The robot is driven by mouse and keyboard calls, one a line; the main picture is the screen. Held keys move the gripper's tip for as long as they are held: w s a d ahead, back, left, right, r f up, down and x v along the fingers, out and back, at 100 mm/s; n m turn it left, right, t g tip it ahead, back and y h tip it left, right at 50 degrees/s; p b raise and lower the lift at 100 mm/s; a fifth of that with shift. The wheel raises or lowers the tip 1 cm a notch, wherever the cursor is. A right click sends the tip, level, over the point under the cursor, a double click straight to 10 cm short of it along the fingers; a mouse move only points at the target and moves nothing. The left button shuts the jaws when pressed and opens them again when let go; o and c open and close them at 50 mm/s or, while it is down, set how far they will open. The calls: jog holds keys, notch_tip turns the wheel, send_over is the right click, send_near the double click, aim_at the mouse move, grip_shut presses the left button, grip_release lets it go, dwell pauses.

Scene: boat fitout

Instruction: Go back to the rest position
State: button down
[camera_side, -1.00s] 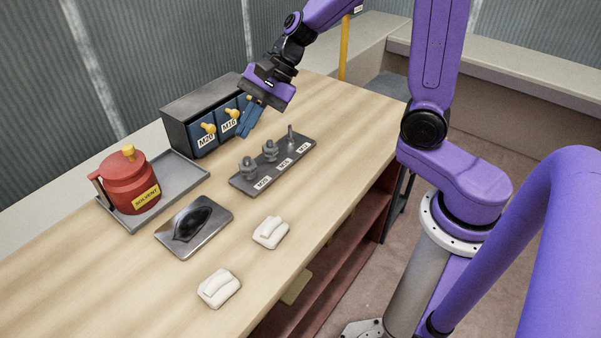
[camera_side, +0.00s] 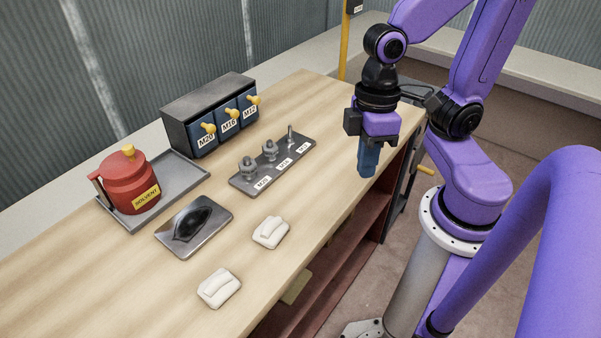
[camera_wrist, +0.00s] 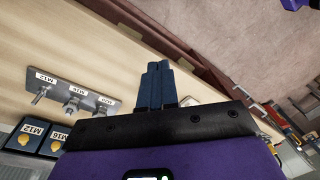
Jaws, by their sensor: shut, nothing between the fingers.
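My gripper (camera_side: 369,160) hangs pointing down above the right edge of the wooden bench (camera_side: 325,222), clear of every object. Its blue fingers are together with nothing between them. In the wrist view the closed fingers (camera_wrist: 156,86) show against the bench top. The black drawer cabinet (camera_side: 179,133) stands at the back with its labelled blue drawers, M20, M16 and M12 (camera_side: 250,112), all looking shut. The grey plate (camera_side: 240,181) with labelled posts lies in front of the cabinet, left of my gripper.
A red solvent can (camera_side: 130,183) stands on a grey tray (camera_side: 187,185) at the left. A metal plate with a dark patch (camera_side: 220,217) and two white pads, one nearer (camera_side: 219,288) and one farther (camera_side: 271,232), lie in front. A yellow post (camera_side: 345,50) rises behind the bench.

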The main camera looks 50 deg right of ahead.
jog(key=s+d+n, duration=0.2)
jog(key=n, duration=0.1)
jog(key=shift+t+h, duration=0.4)
dwell(0.6)
